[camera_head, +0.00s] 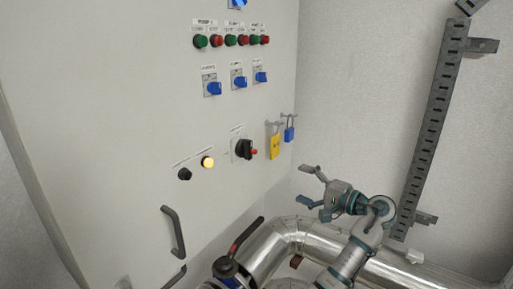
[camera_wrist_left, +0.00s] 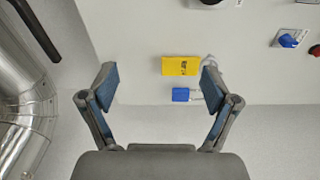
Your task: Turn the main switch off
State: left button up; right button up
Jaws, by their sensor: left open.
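The main switch (camera_head: 243,149) is a black rotary knob with a red tip on the grey cabinet front (camera_head: 120,110) in the head view. In the left wrist view, part of a black and red knob (camera_wrist_left: 211,2) shows at the top edge, mostly cut off. My left gripper (camera_head: 304,186) is open and empty, right of and below the switch, and apart from the cabinet. Its two spread fingers also show in the left wrist view (camera_wrist_left: 158,82), with nothing between them. My right gripper is not in view.
A yellow tag (camera_head: 274,146) and a blue padlock (camera_head: 289,134) hang near the cabinet's right edge. A lit yellow lamp (camera_head: 208,162) and black button (camera_head: 185,174) sit left of the switch. A silver pipe (camera_head: 270,250) and red-black valve lever (camera_head: 246,236) lie below.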

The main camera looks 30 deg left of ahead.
pick_arm(q)
jog(key=n+g, duration=0.2)
send_near(249, 150)
jog(key=shift+y, duration=0.4)
jog(key=a+p, duration=0.1)
jog(key=a, duration=0.2)
jog(key=w+a+f+p, duration=0.1)
jog(key=a, duration=0.3)
jog(key=w+a+p, duration=0.1)
jog(key=a, duration=0.2)
jog(key=shift+a+f, duration=0.15)
jog(key=shift+a, duration=0.25)
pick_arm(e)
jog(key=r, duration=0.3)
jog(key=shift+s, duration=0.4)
pick_arm(q)
jog(key=shift+d, duration=0.1)
jog(key=c, duration=1.2)
